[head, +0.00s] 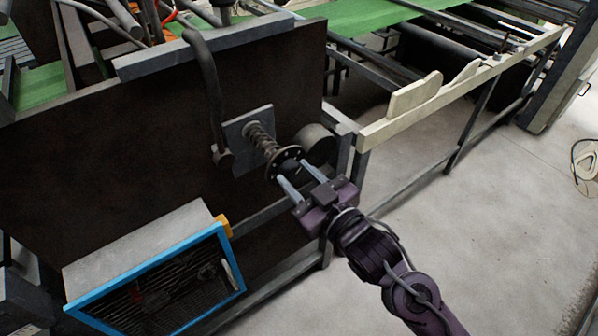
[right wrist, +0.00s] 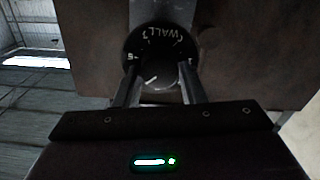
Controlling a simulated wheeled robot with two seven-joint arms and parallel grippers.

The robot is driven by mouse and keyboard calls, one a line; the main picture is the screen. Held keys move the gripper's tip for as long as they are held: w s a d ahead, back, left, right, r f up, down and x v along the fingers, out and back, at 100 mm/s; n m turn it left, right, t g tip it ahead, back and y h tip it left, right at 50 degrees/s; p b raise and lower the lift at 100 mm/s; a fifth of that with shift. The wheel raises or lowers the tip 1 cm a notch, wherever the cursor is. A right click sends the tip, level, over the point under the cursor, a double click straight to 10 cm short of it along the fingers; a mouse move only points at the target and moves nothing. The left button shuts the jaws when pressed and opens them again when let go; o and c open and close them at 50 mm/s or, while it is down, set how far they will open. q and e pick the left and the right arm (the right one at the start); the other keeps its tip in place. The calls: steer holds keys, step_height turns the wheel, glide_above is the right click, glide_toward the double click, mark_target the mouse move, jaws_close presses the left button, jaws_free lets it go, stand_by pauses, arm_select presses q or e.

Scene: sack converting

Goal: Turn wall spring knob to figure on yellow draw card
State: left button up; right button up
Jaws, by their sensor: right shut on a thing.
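The wall spring knob (head: 287,158) is a round dark dial at the end of a coil spring (head: 262,140) on a grey plate. In the right wrist view the dial (right wrist: 158,42) carries the word WALL and small white figures around its rim, mostly too blurred to read. A short white mark shows low on its middle. My right gripper (head: 293,172) is shut on the knob, one finger on each side, as the right wrist view also shows (right wrist: 160,72). No yellow card with a readable figure shows. My left gripper is not in view.
A blue-framed box (head: 152,268) with a dark grille stands lower left, with a small yellow-orange piece (head: 223,227) at its corner. A dark cylinder (head: 315,145) is close beside the knob. A curved dark lever (head: 207,85) rises to its left. Open floor (head: 480,230) lies right.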

steer(key=shift+f+m, duration=0.1)
steer(key=shift+m, duration=0.2)
steer(key=o, duration=1)
steer(key=b+v, duration=0.2)
steer(key=v, duration=0.5)
steer(key=shift+s+d, duration=0.25)
steer(key=shift+s, duration=0.05)
